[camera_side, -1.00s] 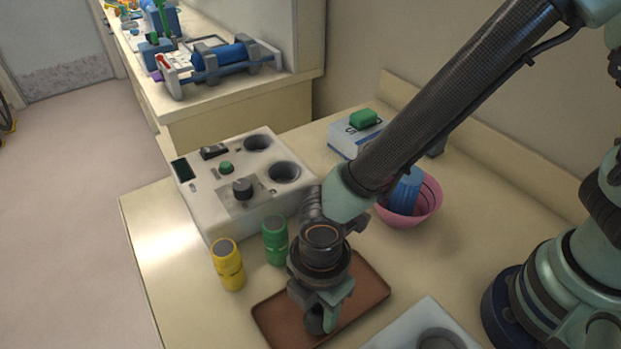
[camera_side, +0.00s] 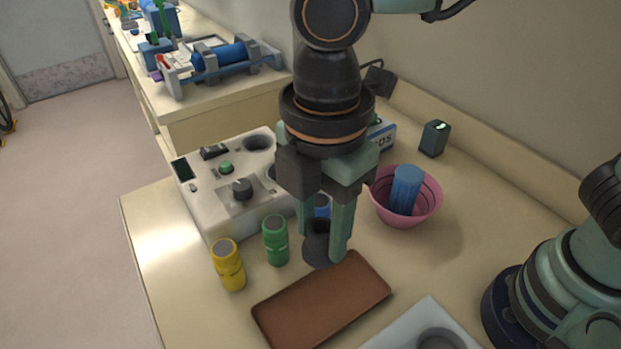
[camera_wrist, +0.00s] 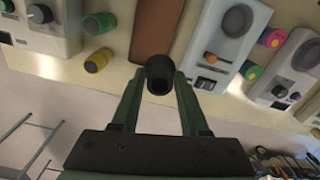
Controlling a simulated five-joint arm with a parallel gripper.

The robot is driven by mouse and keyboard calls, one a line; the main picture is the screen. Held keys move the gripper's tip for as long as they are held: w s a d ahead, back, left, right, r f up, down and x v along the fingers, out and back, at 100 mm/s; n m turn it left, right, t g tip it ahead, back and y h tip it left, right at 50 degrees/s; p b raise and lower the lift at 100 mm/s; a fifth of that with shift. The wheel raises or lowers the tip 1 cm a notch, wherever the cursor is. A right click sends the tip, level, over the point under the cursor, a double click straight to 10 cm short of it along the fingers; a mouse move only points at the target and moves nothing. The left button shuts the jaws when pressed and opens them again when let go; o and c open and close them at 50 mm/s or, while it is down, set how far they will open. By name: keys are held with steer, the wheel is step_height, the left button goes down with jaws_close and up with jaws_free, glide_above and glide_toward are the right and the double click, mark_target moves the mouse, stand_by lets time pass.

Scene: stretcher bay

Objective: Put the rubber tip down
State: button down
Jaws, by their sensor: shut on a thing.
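The rubber tip (camera_side: 317,246) is a dark grey, hollow, cup-like piece. My gripper (camera_side: 327,248) is shut on it, with one green finger on either side, and points down. In the side view the tip shows just past the far edge of the brown tray (camera_side: 320,303); it looks held above the table, though its exact height is hard to tell. In the wrist view the tip (camera_wrist: 159,74) sits between the fingertips with its dark opening facing the camera. The tray, partly in that view (camera_wrist: 157,30), is bare.
A green vial (camera_side: 275,241) and a yellow vial (camera_side: 228,266) stand left of my gripper. A blue vial (camera_side: 322,206) is partly hidden behind it. A white device (camera_side: 205,207) stands behind; a pink bowl (camera_side: 408,215) with a blue cylinder (camera_side: 405,188) is at right.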

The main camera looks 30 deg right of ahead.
steer(key=w+d+m, duration=0.4)
steer(key=w+d, duration=0.2)
steer(key=d, duration=0.6)
steer(key=w+d+m, duration=0.4)
steer(key=w+d, duration=0.3)
steer(key=d, duration=0.4)
steer(key=s+d+m, duration=0.3)
steer(key=d+m, duration=0.1)
steer(key=d, duration=0.7)
steer(key=s+d+m, duration=0.2)
steer(key=d+m, duration=0.1)
steer(key=d, duration=0.9)
step_height(320, 180, down, 20)
steer(key=shift+s+a+r, duration=0.1)
steer(key=shift+s+a, duration=0.05)
steer(key=shift+c, duration=2.1)
jaws_free()
